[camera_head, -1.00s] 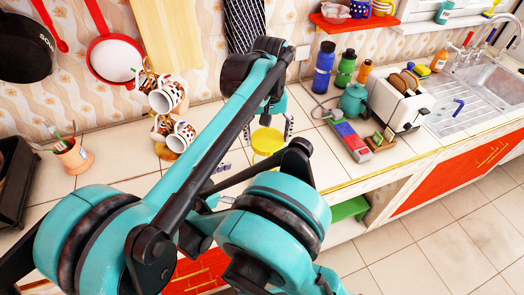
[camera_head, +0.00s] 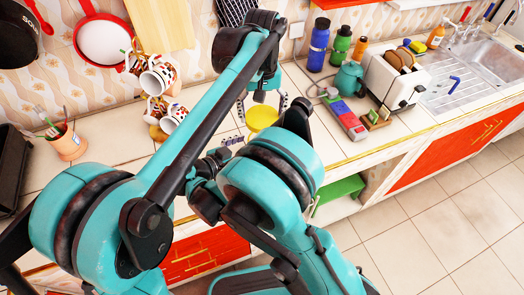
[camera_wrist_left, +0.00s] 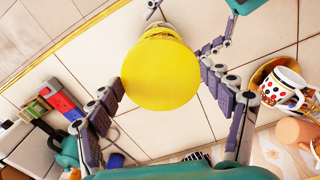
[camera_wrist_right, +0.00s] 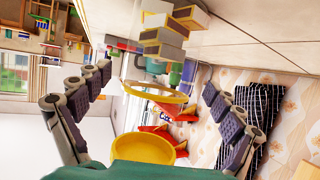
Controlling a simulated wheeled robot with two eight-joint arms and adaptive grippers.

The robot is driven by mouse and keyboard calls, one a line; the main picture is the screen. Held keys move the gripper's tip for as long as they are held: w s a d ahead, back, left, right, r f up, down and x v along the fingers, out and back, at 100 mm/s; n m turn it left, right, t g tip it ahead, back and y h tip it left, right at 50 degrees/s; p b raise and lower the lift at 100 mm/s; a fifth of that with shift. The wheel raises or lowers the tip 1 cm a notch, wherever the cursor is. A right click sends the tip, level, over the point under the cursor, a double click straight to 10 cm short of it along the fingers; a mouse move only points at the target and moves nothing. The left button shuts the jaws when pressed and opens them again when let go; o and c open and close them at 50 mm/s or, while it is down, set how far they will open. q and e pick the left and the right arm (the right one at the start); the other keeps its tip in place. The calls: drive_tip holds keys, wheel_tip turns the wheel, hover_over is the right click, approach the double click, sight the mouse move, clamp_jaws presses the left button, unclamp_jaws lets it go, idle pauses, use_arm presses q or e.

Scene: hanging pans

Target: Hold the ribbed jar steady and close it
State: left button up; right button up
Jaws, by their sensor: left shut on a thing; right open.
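The jar (camera_head: 262,117) stands on the counter and shows a round yellow top; its ribbed side is mostly hidden. In the left wrist view the yellow disc (camera_wrist_left: 160,70) fills the space between the fingers. My left gripper (camera_head: 262,110) reaches down from above, shut on the jar with a finger on each side. My right gripper (camera_head: 232,141) is low and close to the jar, in front of it, partly hidden by my arm. In the right wrist view its fingers (camera_wrist_right: 156,82) are spread. A yellow cup-like shape (camera_wrist_right: 145,148) and a yellow ring (camera_wrist_right: 155,92) lie between them.
A mug tree with spotted mugs (camera_head: 158,79) stands left of the jar, and a utensil pot (camera_head: 68,141) further left. A toaster (camera_head: 395,80), teal kettle (camera_head: 350,82) and bottles (camera_head: 319,45) stand to the right. The counter's front edge is close to my arms.

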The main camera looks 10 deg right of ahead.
drive_tip(key=shift+x, duration=2.25)
drive_tip(key=c, duration=1.8)
use_arm(q)
drive_tip(key=shift+f, duration=2.45)
drive_tip(key=shift+f, duration=0.9)
drive_tip(key=shift+f, duration=0.6)
drive_tip(key=o, duration=0.9)
drive_tip(key=shift+d, duration=0.1)
use_arm(e)
clamp_jaws()
